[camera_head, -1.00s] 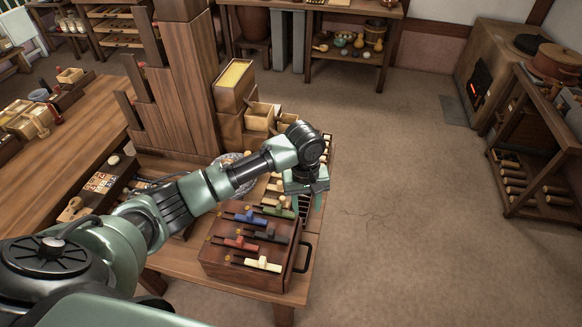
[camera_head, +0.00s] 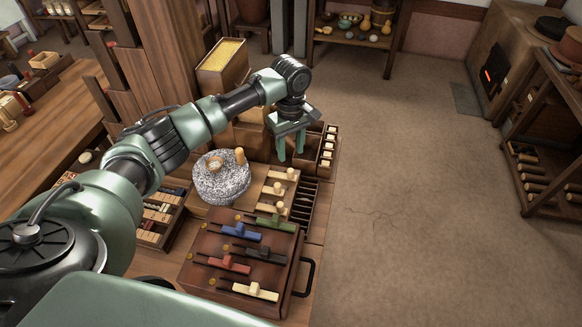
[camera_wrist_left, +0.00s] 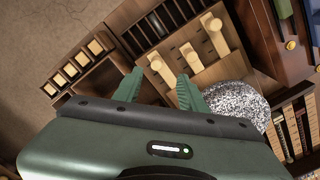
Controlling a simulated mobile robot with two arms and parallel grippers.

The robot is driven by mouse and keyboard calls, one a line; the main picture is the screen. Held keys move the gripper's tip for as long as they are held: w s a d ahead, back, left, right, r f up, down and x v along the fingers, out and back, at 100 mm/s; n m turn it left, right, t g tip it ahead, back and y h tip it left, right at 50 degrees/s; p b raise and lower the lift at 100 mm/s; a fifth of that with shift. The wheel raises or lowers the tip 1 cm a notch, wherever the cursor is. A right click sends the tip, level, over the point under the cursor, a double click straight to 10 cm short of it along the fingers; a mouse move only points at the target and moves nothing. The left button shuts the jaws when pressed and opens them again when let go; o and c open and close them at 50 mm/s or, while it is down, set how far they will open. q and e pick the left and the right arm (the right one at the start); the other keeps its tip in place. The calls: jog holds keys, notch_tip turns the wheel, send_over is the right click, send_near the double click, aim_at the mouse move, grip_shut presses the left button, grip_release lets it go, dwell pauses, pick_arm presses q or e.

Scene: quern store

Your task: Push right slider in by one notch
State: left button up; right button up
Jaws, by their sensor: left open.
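A pale wooden board (camera_head: 264,201) carries three cream wooden sliders with raised knobs, beside the grey stone quern. In the head view they lie one behind another: far slider (camera_head: 284,174), middle slider (camera_head: 277,188), near slider (camera_head: 274,208). In the left wrist view they run side by side: left (camera_wrist_left: 157,65), middle (camera_wrist_left: 189,53), right (camera_wrist_left: 214,37). I cannot tell which one is called right. My left gripper (camera_head: 291,152) is open and empty, pointing down just beyond the far slider; its fingers (camera_wrist_left: 160,77) also show in the left wrist view. My right gripper is not in view.
The speckled quern (camera_head: 221,182) stands left of the board. A dark red box (camera_head: 205,270) with several coloured sliders and a black handle (camera_head: 306,276) is in front. A tray of pale blocks (camera_head: 328,150) is at the far right. The floor (camera_head: 400,200) to the right is clear.

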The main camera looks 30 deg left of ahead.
aim_at(291, 170)
pick_arm(q)
jog(key=shift+w+a+f+b, duration=0.15)
jog(key=shift+w+f+b, duration=0.1)
jog(key=shift+f, duration=0.25)
jog(key=shift+w+a+f+b, duration=0.15)
jog(key=shift+w+f, duration=0.1)
jog(key=shift+f, duration=0.25)
notch_tip(291, 170, down, 7)
jog(key=shift+f, duration=0.1)
jog(key=shift+s, duration=0.1)
grip_shut()
dwell(0.7)
